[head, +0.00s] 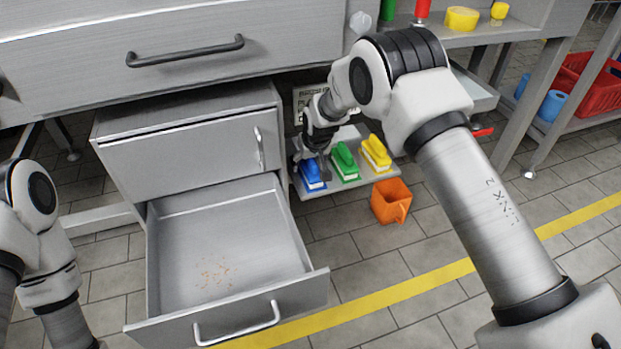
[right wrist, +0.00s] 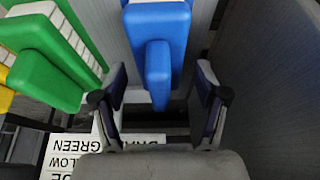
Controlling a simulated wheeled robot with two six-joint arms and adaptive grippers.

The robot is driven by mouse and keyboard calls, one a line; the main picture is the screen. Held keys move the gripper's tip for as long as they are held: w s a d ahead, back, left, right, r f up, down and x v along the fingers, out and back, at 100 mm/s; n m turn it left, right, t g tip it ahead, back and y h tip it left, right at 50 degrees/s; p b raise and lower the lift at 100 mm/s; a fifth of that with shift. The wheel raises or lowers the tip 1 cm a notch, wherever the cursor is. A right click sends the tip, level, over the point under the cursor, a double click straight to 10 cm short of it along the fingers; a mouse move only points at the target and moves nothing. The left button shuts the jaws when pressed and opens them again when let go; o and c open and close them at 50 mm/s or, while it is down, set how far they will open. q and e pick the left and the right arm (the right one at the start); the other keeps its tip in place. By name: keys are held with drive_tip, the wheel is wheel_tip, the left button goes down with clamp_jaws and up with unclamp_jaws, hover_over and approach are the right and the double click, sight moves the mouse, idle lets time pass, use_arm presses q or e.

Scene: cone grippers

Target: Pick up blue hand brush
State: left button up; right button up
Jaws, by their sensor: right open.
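The blue hand brush (head: 312,174) stands on a small grey shelf beside the drawer cabinet, leftmost of a row of brushes. In the right wrist view the blue brush (right wrist: 158,60) is upper centre, its handle end pointing down between my fingers. My right gripper (head: 312,150) is at the brush's back end in the head view. In the right wrist view the right gripper (right wrist: 160,95) is open, one finger on each side of the handle end, with gaps on both sides. My left arm shows at the left edge of the head view; its gripper is out of view.
A green brush (head: 345,163) and a yellow brush (head: 376,153) stand right of the blue one. The cabinet wall (right wrist: 262,90) is close on the right in the wrist view. An open drawer (head: 230,245) holds crumbs. An orange container (head: 391,202) is on the floor.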

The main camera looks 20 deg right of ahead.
drive_tip(key=shift+w+f, duration=0.2)
drive_tip(key=shift+f, duration=0.35)
drive_tip(key=shift+r, duration=0.25)
use_arm(q)
drive_tip(key=shift+f, duration=0.2)
use_arm(e)
drive_tip(key=c, duration=1.3)
use_arm(q)
drive_tip(key=shift+r, duration=0.1)
use_arm(e)
drive_tip(key=shift+o, duration=0.2)
drive_tip(key=shift+r, duration=0.1)
